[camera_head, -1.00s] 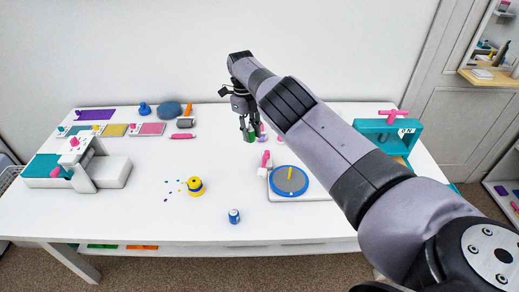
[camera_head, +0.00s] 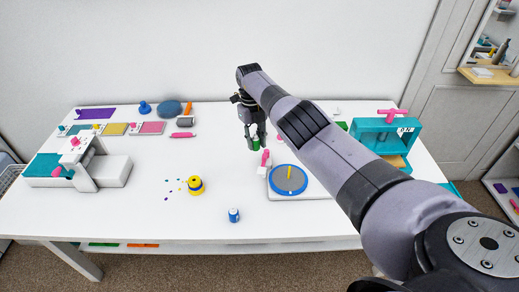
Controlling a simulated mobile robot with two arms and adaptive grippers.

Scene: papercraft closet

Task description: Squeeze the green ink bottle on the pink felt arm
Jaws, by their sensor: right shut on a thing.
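My right gripper (camera_head: 254,138) reaches in from the right over the back middle of the table, pointing down. It is shut on the green ink bottle (camera_head: 256,144), a small green thing between its fingertips, mostly hidden by the fingers. The pink felt arm (camera_head: 265,158) stands on a white base beside the round grey pad with a blue rim (camera_head: 289,180) and yellow bar. The bottle shows just above and slightly left of the pink arm in the picture. I cannot tell whether they touch. My left gripper is not in view.
A teal press (camera_head: 385,125) with a pink handle stands at the right. A yellow and blue round punch (camera_head: 195,186) and a small blue bottle (camera_head: 233,215) stand in front. A white die-cutting machine (camera_head: 112,172) is at the left. The front left table is mostly clear.

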